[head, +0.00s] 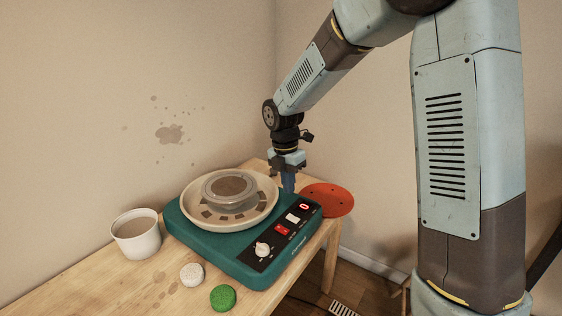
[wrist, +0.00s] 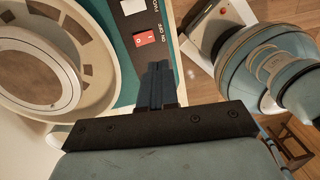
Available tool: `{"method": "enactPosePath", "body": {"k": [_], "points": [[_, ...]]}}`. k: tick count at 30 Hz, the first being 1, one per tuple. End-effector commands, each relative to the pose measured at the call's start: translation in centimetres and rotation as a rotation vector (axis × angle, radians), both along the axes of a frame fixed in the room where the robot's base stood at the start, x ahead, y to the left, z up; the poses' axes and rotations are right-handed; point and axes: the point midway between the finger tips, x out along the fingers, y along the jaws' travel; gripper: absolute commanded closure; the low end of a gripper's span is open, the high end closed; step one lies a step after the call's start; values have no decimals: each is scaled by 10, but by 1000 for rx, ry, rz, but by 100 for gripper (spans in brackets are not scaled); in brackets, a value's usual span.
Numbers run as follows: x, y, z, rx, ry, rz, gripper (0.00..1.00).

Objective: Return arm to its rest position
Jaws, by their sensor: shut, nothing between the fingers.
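My gripper (head: 289,184) is shut and empty, pointing down at the back right edge of the teal pottery wheel (head: 222,247). In the wrist view its closed blue fingers (wrist: 157,82) show beside the wheel's control panel, near the red switch (wrist: 145,38). I cannot tell whether the fingertips touch the wheel. My arm is stretched out over the table from the upper right.
The wheel's cream splash pan (head: 186,199) holds a grey bowl-like piece (head: 229,188). A white cup (head: 136,235), a white sponge (head: 191,274) and a green sponge (head: 223,298) stand on the wooden table (head: 95,284). A red disc (head: 331,200) lies right of the gripper.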

Motion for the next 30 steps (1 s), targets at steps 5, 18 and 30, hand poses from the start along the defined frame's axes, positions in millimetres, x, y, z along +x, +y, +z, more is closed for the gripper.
{"method": "enactPosePath", "body": {"k": [5,18,30], "points": [[-15,-26,37,1,-75,-231,100],[-80,-97,120,78,-264,-966,100],[-156,-149,165,251,-369,-1631,100]]}}
